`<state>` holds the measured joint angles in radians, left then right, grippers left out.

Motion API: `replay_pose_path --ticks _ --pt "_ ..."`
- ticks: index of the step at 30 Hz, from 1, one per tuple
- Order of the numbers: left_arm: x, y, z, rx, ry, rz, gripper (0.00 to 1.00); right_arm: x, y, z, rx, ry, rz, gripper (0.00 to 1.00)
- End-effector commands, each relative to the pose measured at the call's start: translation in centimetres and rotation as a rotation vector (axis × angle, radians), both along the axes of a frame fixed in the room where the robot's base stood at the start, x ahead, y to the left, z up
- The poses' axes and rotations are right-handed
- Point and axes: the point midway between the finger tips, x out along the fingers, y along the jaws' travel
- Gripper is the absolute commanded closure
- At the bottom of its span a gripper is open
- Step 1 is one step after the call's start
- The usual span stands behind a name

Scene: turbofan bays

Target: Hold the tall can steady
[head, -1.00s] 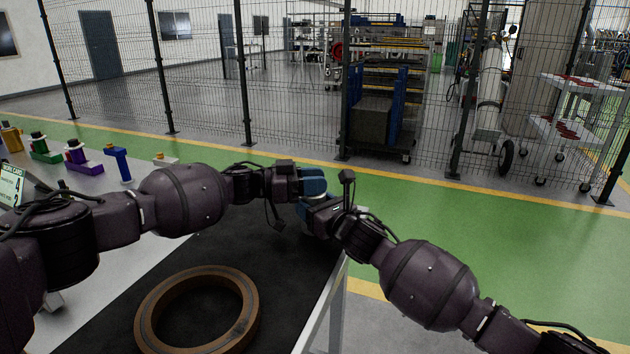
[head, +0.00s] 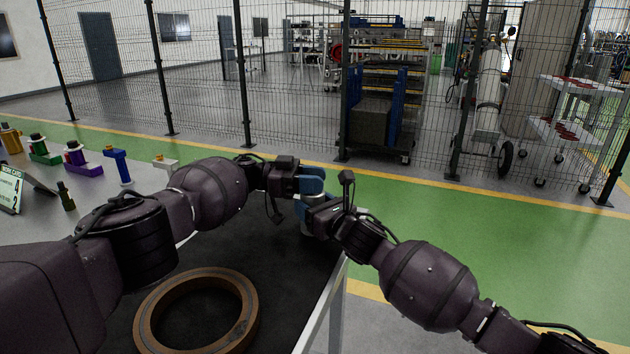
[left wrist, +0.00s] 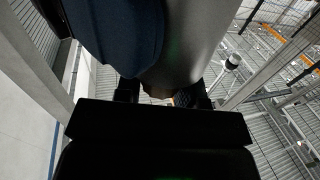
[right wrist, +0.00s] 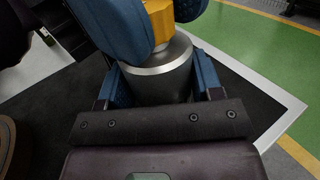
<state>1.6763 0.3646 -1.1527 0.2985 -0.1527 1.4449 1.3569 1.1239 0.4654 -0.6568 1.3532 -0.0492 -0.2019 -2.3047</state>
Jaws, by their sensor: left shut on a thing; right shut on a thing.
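The tall can shows in the right wrist view as a grey metal cylinder (right wrist: 158,82) standing upright over the black mat. My right gripper (head: 312,214) is shut around it, with one blue finger on each side. A yellow piece (right wrist: 158,20) sits at the can's top. My left gripper (head: 312,182) is directly above the right one, shut on the yellow piece between its blue fingers. In the head view, the grippers hide most of the can. In the left wrist view, a grey metal surface (left wrist: 192,42) and a large dark blue shape (left wrist: 115,35) fill the top.
A brown ring (head: 148,318) lies on the black mat (head: 285,290) near the front. Several coloured parts, including a blue one (head: 118,165) and a purple one (head: 82,167), stand on the light tabletop at left, beside a small sign (head: 10,188). A mesh fence stands beyond.

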Motion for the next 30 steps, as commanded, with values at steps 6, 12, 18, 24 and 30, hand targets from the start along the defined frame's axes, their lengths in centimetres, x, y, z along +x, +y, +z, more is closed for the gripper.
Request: replay_pose_path --ticks 6,12,18,24,30 --pt "-0.18 -0.05 0.23 -0.003 0.005 -0.021 0.88 -0.39 0.44 -0.53 -0.004 0.004 0.009 0.67" --pt "-0.49 -0.14 0.02 -0.002 0.012 -0.036 0.89 -0.31 0.34 -0.50 -0.004 0.004 0.006 0.68" --pt "-0.70 -0.25 -0.15 0.000 0.017 -0.047 0.89 -0.22 0.26 -0.42 -0.004 0.004 0.004 0.68" --pt "-0.80 -0.34 -0.28 0.001 0.019 -0.050 0.89 -0.13 0.19 -0.32 -0.003 0.004 0.002 0.68" --pt "-0.83 -0.36 -0.39 0.001 0.020 -0.051 0.55 -0.07 0.13 -0.22 -0.002 0.003 0.001 0.68"
